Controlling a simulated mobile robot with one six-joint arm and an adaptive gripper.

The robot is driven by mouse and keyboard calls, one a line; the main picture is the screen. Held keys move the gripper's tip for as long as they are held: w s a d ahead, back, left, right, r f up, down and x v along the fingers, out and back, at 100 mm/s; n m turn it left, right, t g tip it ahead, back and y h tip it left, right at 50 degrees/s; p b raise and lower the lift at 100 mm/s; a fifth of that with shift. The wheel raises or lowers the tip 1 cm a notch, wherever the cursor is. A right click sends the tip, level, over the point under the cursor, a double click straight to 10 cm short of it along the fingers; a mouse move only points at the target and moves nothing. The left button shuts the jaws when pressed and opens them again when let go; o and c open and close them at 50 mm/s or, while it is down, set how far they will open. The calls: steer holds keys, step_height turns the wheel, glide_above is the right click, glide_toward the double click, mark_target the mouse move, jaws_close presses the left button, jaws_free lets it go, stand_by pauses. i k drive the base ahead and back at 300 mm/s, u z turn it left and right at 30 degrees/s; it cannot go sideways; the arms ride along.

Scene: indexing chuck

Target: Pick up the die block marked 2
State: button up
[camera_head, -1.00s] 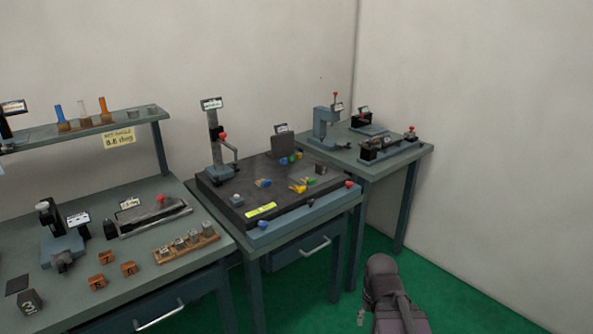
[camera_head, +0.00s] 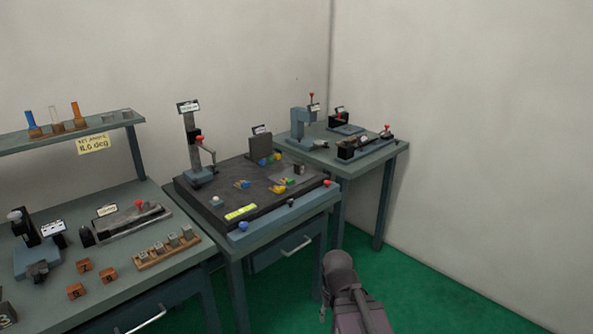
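I cannot make out which block bears a 2. Three orange-brown blocks with dark marks sit on the left bench: one at the back (camera_head: 84,265), one at the front (camera_head: 76,291) and one to the right (camera_head: 110,275). Their marks are too small to read. A dark grey block with a pale mark (camera_head: 6,316) is cut off by the left edge. Several small grey blocks stand in a wooden rack (camera_head: 168,252) behind them to the right. Part of my arm shows at the bottom centre, over the green floor; my gripper's fingers are not visible.
The left bench (camera_head: 165,285) also holds a vise-like fixture (camera_head: 38,258) and a long grey fixture (camera_head: 130,224). A shelf (camera_head: 65,134) stands above it. A dark plate (camera_head: 215,215) with small coloured parts lies on the middle table. A third table (camera_head: 375,165) stands in the corner.

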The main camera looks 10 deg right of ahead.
mark_target(299, 168)
steer(key=z, duration=0.05)
steer(key=i, duration=1)
steer(key=u, duration=0.05)
